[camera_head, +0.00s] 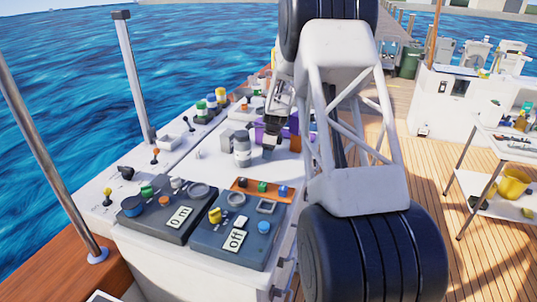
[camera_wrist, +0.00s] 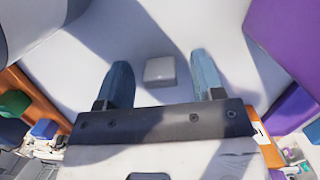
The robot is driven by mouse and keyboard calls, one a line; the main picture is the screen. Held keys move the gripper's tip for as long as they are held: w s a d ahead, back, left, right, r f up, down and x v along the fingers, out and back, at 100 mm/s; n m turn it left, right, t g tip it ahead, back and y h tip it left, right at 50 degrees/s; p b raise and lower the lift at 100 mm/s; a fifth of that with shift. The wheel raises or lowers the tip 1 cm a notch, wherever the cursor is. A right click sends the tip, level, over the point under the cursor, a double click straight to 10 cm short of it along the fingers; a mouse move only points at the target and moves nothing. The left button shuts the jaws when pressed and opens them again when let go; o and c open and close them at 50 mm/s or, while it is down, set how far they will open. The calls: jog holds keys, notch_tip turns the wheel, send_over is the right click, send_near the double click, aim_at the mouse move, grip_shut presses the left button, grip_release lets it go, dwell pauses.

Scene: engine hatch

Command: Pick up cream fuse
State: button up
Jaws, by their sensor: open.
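A small cream block, which looks like the cream fuse (camera_wrist: 160,71), lies on the pale hatch top in the wrist view. My gripper (camera_wrist: 161,62) is open, pointing down at the surface, with one finger on each side of the block. Gaps show between the block and both fingers, and nothing is held. In the head view my gripper (camera_head: 271,141) is small and dark above the white hatch top (camera_head: 215,165). I cannot make out the cream fuse there; the gripper and nearby objects may hide it.
A grey-white canister (camera_head: 242,151) stands just left of my gripper. Purple blocks (camera_wrist: 289,103) are close on the right. Dark panels with knobs and an "Off" label (camera_head: 235,238) lie nearer. An orange strip (camera_head: 258,190) with coloured pieces sits between.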

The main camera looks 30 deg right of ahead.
dwell(0.4)
jog(key=c, duration=1)
jog(key=shift+r, duration=0.15)
jog(key=shift+r, duration=1.5)
jog(key=shift+s+a+r, duration=0.1)
jog(key=shift+s+r, duration=0.1)
jog(key=shift+s, duration=0.05)
jog(key=s+a, duration=0.1)
jog(key=s, duration=0.4)
jog(key=s+a+r, duration=0.1)
jog(key=s+a, duration=0.1)
jog(key=s, duration=0.2)
jog(key=s+a, duration=0.1)
jog(key=s, duration=0.4)
jog(key=shift+s+a+r, duration=0.2)
jog(key=shift+s+a, duration=0.1)
jog(key=shift+a, duration=0.05)
